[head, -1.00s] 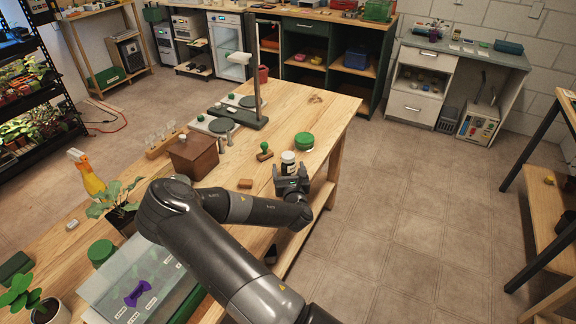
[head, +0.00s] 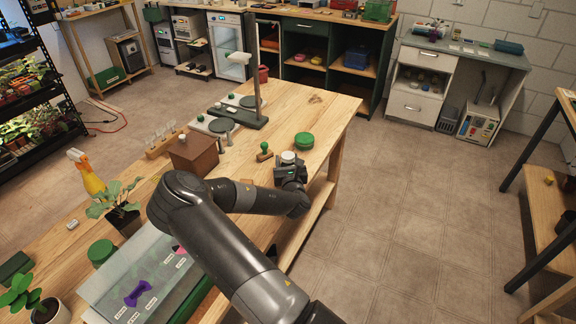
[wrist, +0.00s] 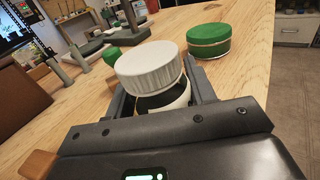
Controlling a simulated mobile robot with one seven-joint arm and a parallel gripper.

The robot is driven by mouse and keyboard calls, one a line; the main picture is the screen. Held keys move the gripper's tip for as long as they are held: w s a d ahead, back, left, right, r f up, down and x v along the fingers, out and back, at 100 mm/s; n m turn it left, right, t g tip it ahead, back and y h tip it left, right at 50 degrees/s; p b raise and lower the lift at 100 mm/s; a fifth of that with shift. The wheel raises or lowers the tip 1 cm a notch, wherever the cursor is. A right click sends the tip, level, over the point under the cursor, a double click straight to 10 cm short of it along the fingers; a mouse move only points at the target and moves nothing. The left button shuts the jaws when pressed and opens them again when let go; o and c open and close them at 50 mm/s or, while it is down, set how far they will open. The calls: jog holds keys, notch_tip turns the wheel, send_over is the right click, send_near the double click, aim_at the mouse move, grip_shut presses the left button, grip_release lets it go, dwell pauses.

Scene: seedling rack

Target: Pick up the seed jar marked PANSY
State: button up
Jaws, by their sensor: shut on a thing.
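A small jar (wrist: 150,68) with a ribbed white lid and a dark and pale body stands between the jaws of my gripper (wrist: 160,98) in the wrist view. The fingers are shut on it from both sides. No name can be read on the part of its body that shows. In the head view my gripper (head: 290,172) is at the right edge of the wooden bench, and the jar's white lid (head: 289,157) shows above it. I cannot tell whether the jar's base touches the bench.
A green-lidded round tin (head: 304,141) stands just beyond the jar. A green-knobbed stamp (head: 264,151) and a brown wooden box (head: 194,153) stand to its left. The bench top (head: 322,105) is clear at the far right.

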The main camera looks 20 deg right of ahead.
jog(key=c, duration=0.4)
jog(key=shift+r, duration=0.1)
